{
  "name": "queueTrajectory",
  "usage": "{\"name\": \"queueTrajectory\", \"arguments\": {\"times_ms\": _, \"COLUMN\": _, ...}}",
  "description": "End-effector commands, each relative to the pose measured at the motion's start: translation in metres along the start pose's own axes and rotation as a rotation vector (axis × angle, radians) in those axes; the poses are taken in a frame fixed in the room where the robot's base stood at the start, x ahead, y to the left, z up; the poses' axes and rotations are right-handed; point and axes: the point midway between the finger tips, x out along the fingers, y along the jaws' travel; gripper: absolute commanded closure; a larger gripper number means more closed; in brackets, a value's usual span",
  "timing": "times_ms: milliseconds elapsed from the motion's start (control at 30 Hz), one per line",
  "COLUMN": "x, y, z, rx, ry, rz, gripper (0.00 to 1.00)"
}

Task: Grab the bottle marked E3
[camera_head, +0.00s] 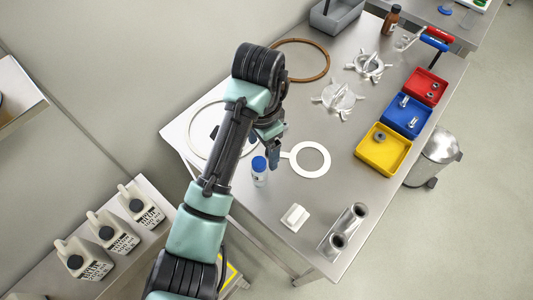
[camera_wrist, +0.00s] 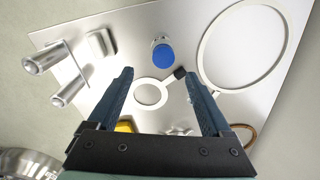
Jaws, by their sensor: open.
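A small clear bottle with a blue cap (camera_head: 259,172) stands upright on the steel table, beside my gripper (camera_head: 273,152). In the wrist view the bottle (camera_wrist: 163,54) is seen from above, beyond and between my fingertips. My gripper (camera_wrist: 159,73) is open and empty, apart from the bottle. A brown bottle (camera_head: 391,22) stands at the table's far end. Three pale jugs with black caps (camera_head: 76,260) (camera_head: 112,234) (camera_head: 141,206) stand on a shelf at lower left. No E3 mark is readable on any of them.
The steel table (camera_head: 262,210) holds a white ring with a tab (camera_head: 325,160), a white block (camera_head: 295,217) and metal tubes (camera_head: 344,230). Yellow (camera_head: 373,166), blue (camera_head: 396,128) and red (camera_head: 416,97) trays line its right side. A bin (camera_head: 434,155) stands beyond.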

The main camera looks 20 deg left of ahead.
Motion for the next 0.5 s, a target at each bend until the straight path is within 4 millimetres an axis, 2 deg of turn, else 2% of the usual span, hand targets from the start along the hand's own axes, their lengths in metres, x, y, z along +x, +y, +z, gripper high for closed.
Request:
{"name": "queueTrajectory", "arguments": {"times_ms": 33, "x": -0.007, "y": 0.0, "z": 0.004, "rx": 0.0, "ry": -0.015, "rz": 0.012, "gripper": 0.17}}
{"name": "queueTrajectory", "arguments": {"times_ms": 167, "x": -0.002, "y": 0.002, "z": 0.009, "rx": 0.003, "ry": -0.031, "rz": 0.026, "gripper": 0.17}}
{"name": "queueTrajectory", "arguments": {"times_ms": 500, "x": 0.043, "y": 0.003, "z": 0.009, "rx": 0.003, "ry": -0.029, "rz": 0.025, "gripper": 0.17}}
